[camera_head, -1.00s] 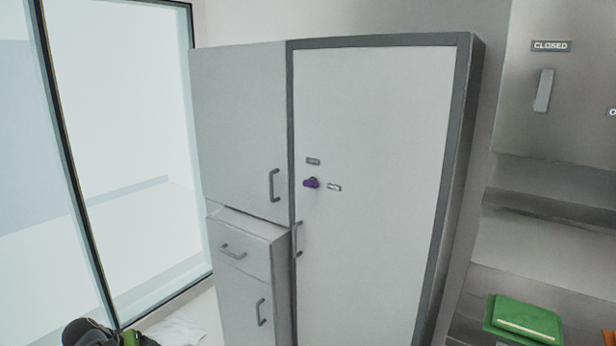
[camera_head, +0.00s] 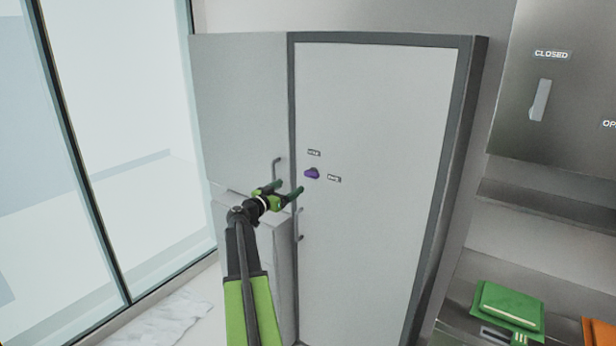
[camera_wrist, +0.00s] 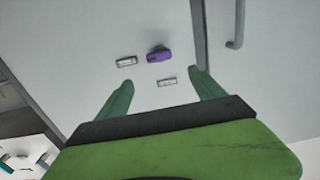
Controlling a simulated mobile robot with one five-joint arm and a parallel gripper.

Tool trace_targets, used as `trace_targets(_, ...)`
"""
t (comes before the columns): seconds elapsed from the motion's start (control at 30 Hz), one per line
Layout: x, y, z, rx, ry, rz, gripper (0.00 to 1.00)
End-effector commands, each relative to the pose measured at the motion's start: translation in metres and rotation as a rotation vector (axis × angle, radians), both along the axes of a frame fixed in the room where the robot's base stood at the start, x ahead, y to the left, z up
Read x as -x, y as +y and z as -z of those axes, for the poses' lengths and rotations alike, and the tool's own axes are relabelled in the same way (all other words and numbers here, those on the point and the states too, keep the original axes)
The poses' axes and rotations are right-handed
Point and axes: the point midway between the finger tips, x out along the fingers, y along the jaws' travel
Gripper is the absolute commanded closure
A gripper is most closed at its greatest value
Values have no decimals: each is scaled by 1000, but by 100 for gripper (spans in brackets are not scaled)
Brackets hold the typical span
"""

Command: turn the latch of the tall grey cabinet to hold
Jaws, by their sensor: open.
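The tall grey cabinet (camera_head: 375,240) stands ahead with its door shut. Its purple latch (camera_head: 312,173) sits on the door near the left edge, and it also shows in the wrist view (camera_wrist: 158,53). One small label (camera_head: 314,153) is above the latch and another (camera_head: 334,179) is to its right; their words are too blurred to read. My gripper (camera_head: 285,192) is open and empty, to the left of and slightly below the latch in the head view. In the wrist view its two green fingers (camera_wrist: 160,90) are spread, with the latch beyond their tips, apart from them.
A grey door handle (camera_head: 299,225) is below the latch. A narrower cabinet (camera_head: 235,115) with its own handle (camera_head: 277,175) adjoins on the left. A glass panel (camera_head: 100,150) stands further left.

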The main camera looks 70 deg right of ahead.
Motion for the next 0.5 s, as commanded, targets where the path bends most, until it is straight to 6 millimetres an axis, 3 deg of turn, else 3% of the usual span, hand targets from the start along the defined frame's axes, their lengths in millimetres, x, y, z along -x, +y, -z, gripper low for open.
trace_targets(0.03, 2, -16, 0, 0, 0, 2, 22)
trace_targets(0.3, 20, -82, 0, -1, 1, 2, 22)
trace_targets(0.5, 30, -118, 0, -1, 1, 2, 22)
